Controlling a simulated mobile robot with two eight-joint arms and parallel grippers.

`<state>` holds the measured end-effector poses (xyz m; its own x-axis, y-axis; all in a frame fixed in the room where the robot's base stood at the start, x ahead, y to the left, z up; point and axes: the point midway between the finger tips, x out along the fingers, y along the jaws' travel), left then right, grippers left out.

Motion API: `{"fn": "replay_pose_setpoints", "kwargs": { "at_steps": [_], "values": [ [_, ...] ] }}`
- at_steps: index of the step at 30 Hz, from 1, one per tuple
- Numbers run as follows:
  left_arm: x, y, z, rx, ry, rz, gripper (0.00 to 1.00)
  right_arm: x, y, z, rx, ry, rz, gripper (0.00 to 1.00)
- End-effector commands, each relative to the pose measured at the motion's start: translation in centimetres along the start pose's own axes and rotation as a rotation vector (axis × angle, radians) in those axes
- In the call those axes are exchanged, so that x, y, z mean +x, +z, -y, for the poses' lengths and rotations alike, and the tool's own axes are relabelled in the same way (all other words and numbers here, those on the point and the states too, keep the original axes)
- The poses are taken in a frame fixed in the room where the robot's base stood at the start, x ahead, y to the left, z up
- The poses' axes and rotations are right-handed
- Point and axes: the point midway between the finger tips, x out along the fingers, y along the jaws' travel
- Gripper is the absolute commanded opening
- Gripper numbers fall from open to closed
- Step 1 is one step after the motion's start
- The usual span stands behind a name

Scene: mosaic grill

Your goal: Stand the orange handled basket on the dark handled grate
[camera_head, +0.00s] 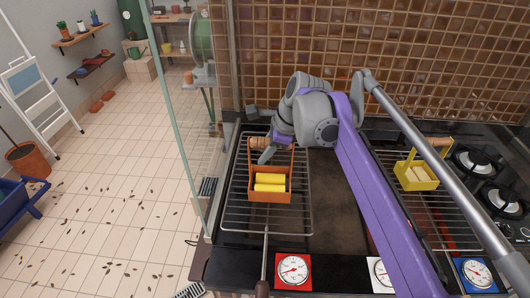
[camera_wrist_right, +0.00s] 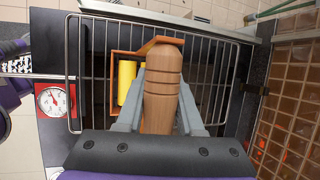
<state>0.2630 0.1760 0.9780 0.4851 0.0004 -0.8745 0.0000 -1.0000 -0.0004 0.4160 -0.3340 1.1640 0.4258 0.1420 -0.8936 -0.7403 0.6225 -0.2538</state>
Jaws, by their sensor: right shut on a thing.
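The orange basket (camera_head: 270,197) holds yellow rolls and has a wooden bar handle (camera_head: 259,142). It is upright over the left wire grate (camera_head: 235,232), whose dark handle (camera_head: 263,287) points to the front. I cannot tell whether its base touches the wires. My right gripper (camera_head: 267,152) is shut on the wooden handle from above. In the right wrist view the handle (camera_wrist_right: 162,95) lies between the two grey fingers, with the basket's orange rim (camera_wrist_right: 128,54) and the grate wires (camera_wrist_right: 215,75) below. My left gripper is not in view.
A yellow basket (camera_head: 418,178) stands on the right grate (camera_head: 440,205). A dark flat area (camera_head: 335,190) lies between the grates. Red, white and blue framed dials line the front edge. A glass panel (camera_head: 190,110) stands left. A thick grey bar (camera_head: 430,145) crosses the right side.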

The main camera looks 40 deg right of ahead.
Motion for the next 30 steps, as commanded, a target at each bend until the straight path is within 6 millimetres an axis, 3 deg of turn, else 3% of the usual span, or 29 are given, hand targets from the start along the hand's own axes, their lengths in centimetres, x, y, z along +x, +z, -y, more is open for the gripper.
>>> {"fn": "replay_pose_setpoints", "kwargs": {
  "at_steps": [13, 14, 18, 30],
  "values": [
    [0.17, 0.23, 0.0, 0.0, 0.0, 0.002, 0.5, 0.68, -0.29, -0.2, 0.001, 0.0, 0.0, 0.0],
    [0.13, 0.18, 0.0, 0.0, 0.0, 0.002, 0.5, 0.67, -0.28, -0.16, 0.0, 0.0, 0.0, 0.41],
    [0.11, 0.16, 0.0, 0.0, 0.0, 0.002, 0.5, 0.62, -0.26, -0.16, 0.0, 0.0, 0.0, 0.66],
    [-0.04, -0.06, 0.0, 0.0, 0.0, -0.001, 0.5, -0.22, -0.16, -0.06, 0.001, -0.002, 0.0, 0.66]
  ]
}}
